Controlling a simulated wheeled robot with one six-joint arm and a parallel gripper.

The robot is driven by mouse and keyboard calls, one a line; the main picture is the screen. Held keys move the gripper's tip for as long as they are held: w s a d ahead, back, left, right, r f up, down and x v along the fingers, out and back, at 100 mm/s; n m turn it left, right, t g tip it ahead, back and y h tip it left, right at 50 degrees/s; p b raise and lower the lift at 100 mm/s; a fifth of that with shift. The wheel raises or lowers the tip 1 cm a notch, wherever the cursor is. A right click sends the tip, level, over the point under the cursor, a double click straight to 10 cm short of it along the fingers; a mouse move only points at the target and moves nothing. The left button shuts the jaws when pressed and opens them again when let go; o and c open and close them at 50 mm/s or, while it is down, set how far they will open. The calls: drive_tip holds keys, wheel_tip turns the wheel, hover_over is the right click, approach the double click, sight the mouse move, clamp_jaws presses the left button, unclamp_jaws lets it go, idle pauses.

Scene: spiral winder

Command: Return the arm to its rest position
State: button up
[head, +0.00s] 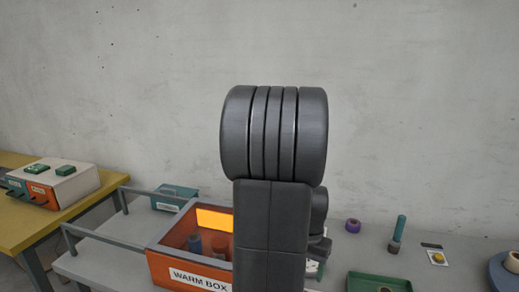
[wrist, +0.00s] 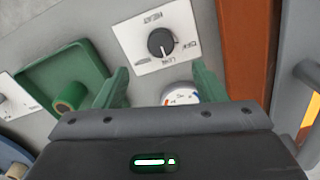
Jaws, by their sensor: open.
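My arm rises upright in the middle of the head view and hides part of the bench behind it. My gripper (wrist: 159,68) shows in the wrist view with its two green fingers apart and nothing held between them. Beyond the fingers is a white plate with a black knob (wrist: 161,43), pointing down in the picture. A small round gauge (wrist: 180,97) shows near the right finger, partly hidden by the gripper body. The gripper itself cannot be made out in the head view.
A green tray (head: 378,275), a purple ring (head: 353,226), a teal cylinder (head: 400,227) and a blue round thing (head: 502,275) are to the right. A yellow table (head: 30,235) stands left.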

wheel_tip(320, 180, down, 12)
drive_tip(key=shift+w+b, duration=0.1)
drive_tip(key=shift+b, duration=0.4)
drive_tip(key=n+p, duration=0.2)
drive_tip(key=n, duration=0.4)
drive_tip(key=shift+d, duration=0.15)
drive_tip(key=n+p, duration=0.2)
drive_tip(key=n, duration=0.4)
drive_tip(key=shift+d, duration=0.15)
drive_tip(key=shift+r, duration=2.5)
